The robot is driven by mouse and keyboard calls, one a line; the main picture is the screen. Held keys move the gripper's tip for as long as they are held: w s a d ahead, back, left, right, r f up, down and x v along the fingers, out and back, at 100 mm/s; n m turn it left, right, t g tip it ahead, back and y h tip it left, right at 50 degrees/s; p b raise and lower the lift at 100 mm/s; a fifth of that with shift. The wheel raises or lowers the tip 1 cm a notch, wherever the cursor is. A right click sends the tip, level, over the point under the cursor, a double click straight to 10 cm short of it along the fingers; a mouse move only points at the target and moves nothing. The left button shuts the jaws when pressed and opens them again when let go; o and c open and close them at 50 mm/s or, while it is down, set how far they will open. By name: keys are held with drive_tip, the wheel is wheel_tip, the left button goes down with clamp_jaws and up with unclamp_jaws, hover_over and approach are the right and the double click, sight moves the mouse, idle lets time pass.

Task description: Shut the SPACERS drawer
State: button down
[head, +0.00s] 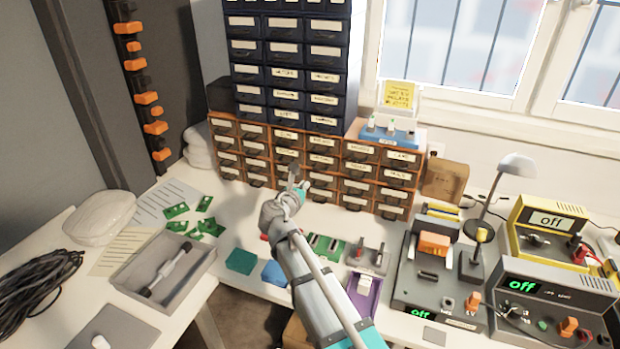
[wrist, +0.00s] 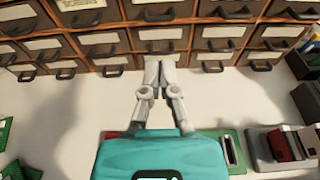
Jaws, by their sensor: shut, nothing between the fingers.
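The orange-brown drawer cabinet (head: 229,174) stands at the back of the table, with rows of small labelled drawers. Its labels are too small and blurred to read, so I cannot tell which drawer is SPACERS. No drawer clearly stands out from the front. My gripper (head: 298,183) is shut and empty, in front of the cabinet's lower middle drawers. In the wrist view its fingertips (wrist: 159,62) are together over the lower edge of a bottom-row drawer (wrist: 160,45), hiding that drawer's handle. I cannot tell whether they touch it.
A dark blue drawer cabinet (head: 286,72) rises behind. A blue tray (head: 391,136) sits on top at right. A brown box (head: 445,180) stands right of the cabinet. Green boards (head: 205,204) and a grey tray (head: 135,274) lie left; instruments (head: 545,225) stand right.

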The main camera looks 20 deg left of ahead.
drive_tip(key=shift+v, duration=1.3)
drive_tip(key=w+d+f+m+g+h+p, duration=0.1)
drive_tip(key=d+m+g+h+p, duration=0.1)
drive_tip(key=d+m, duration=0.4)
drive_tip(key=w+d+f+m+g+h+p, duration=0.1)
drive_tip(key=d+m, duration=0.5)
drive_tip(key=d, duration=0.9)
drive_tip(key=w+d+f+m+g+h+p, duration=0.1)
drive_tip(key=d+m+g, duration=0.4)
drive_tip(key=d, duration=0.6)
drive_tip(key=shift+w+d+f+m+h+p, duration=0.1)
drive_tip(key=shift+d+f+m+h+p, duration=0.1)
drive_tip(key=shift+m+h+p, duration=0.3)
drive_tip(key=shift+w+d+f+m+h+p, duration=0.1)
drive_tip(key=shift+f+m+h+p, duration=0.1)
drive_tip(key=shift+m+h+p, duration=0.3)
drive_tip(key=s+d+m+g+y+p, duration=0.2)
drive_tip(key=s+d+m, duration=0.4)
drive_tip(key=d+m, duration=0.3)
drive_tip(key=s+d+m+g+y+p, duration=0.2)
drive_tip(key=s+d+m+g+p, duration=0.2)
drive_tip(key=s+d+m, duration=0.3)
drive_tip(key=d+m+g, duration=0.1)
drive_tip(key=d, duration=0.2)
drive_tip(key=shift+r+m+g+y, duration=0.25)
drive_tip(key=shift+m+g+y, duration=0.15)
